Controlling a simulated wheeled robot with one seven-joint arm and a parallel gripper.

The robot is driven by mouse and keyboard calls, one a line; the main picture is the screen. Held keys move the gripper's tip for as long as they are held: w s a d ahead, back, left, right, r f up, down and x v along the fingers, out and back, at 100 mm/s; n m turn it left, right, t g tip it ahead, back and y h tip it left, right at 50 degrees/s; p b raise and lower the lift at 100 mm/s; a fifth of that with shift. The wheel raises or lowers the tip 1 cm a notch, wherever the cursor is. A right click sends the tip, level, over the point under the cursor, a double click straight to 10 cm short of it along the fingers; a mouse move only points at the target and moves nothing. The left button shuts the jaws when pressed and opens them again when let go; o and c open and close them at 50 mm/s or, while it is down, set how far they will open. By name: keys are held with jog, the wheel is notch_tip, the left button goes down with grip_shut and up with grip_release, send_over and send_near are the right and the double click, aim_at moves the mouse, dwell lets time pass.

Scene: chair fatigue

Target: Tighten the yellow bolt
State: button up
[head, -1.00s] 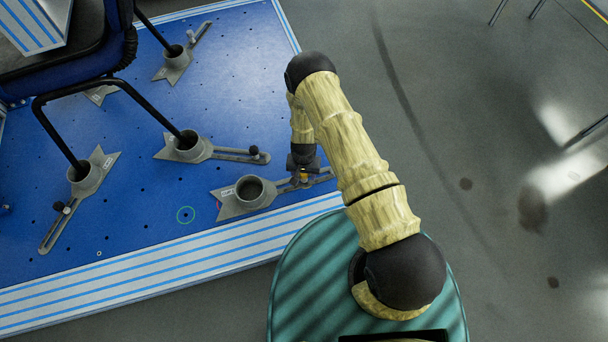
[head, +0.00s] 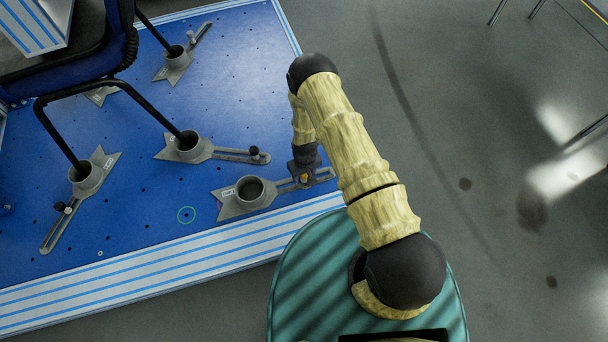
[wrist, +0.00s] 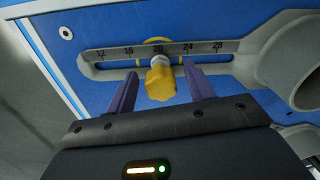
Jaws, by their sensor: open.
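The yellow bolt (wrist: 160,80) has a ribbed yellow knob and stands in the slot of a grey slotted clamp arm (wrist: 110,60), near the 20 mark of its scale. In the head view the bolt (head: 304,178) is a small yellow spot under my wrist. My gripper (wrist: 160,75) is open, with one purple finger on each side of the knob. A small gap shows between the knob and each finger. In the head view my gripper is mostly hidden by my own wrist.
The clamp's round grey cup (head: 250,192) is empty and lies left of the bolt. Other grey clamps (head: 190,148) hold the black chair legs on the blue plate (head: 140,205). The plate's striped edge (head: 150,270) runs along the front.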

jog(key=shift+n, duration=0.6)
jog(key=n, duration=0.3)
jog(key=shift+n, duration=0.3)
jog(key=shift+n, duration=0.3)
jog(key=n, duration=0.3)
jog(key=shift+w+n, duration=0.1)
jog(key=shift+n, duration=0.3)
jog(key=c, duration=1)
jog(key=m, duration=0.4)
jog(key=shift+p, duration=0.4)
